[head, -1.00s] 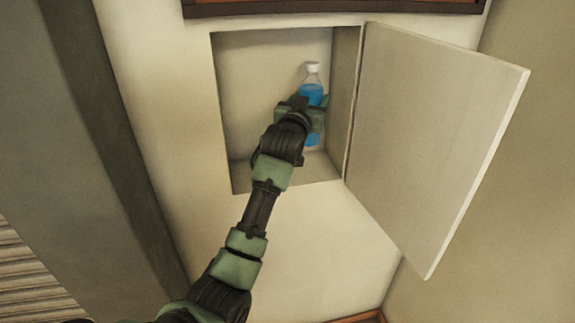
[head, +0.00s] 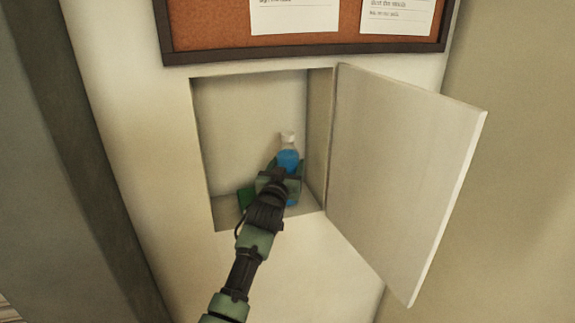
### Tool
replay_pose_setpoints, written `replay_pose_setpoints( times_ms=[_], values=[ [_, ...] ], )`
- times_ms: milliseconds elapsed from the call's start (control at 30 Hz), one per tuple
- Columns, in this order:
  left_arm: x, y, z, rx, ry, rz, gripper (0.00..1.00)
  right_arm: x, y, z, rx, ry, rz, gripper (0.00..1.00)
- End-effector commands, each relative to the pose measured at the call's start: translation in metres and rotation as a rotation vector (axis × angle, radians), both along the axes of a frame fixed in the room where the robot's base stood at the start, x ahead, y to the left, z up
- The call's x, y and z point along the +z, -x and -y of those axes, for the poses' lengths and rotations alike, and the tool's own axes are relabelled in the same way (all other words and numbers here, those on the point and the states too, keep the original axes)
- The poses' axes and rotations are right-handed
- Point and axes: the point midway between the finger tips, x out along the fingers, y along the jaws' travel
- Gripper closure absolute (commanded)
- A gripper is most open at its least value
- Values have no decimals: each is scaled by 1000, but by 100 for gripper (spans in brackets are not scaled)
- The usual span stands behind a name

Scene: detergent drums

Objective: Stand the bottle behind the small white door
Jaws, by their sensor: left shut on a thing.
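A clear bottle (head: 288,158) with a white cap and blue liquid is upright inside the wall niche (head: 245,120), towards its right side. My left gripper (head: 281,180) is inside the niche, shut around the bottle's middle. A little blue shows below the gripper; the bottle's base is mostly hidden, and I cannot tell whether it touches the niche floor (head: 228,214). The small white door (head: 395,175) is hinged at the niche's right edge and stands wide open. My right gripper is not in view.
A small green shape (head: 245,200) shows left of my gripper, low in the niche; I cannot tell what it is. A framed cork board (head: 210,25) with papers hangs above. The niche's upper left is clear.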

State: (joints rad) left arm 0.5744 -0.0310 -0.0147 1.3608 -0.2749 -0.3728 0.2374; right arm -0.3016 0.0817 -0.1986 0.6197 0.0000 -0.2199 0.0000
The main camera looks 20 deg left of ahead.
Motion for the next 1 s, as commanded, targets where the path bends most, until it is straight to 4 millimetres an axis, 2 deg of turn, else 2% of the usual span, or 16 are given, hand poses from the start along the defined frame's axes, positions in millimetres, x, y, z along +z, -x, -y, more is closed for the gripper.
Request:
replay_pose_setpoints(
  times_ms=[100,133,200,533,667,767,1000],
  values=[
    [3,0,0,-1,1,7,100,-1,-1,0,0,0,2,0],
    [-1,0,0,0,1,0,38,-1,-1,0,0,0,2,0],
    [0,0,0,0,1,0,19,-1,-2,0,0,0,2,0],
    [1,0,0,0,1,0,19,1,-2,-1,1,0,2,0],
    [-1,9,1,0,1,0,19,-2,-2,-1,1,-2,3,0],
    [-2,23,2,0,1,0,19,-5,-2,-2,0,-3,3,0],
    [-3,72,5,-1,1,1,19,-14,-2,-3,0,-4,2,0]
  ],
)
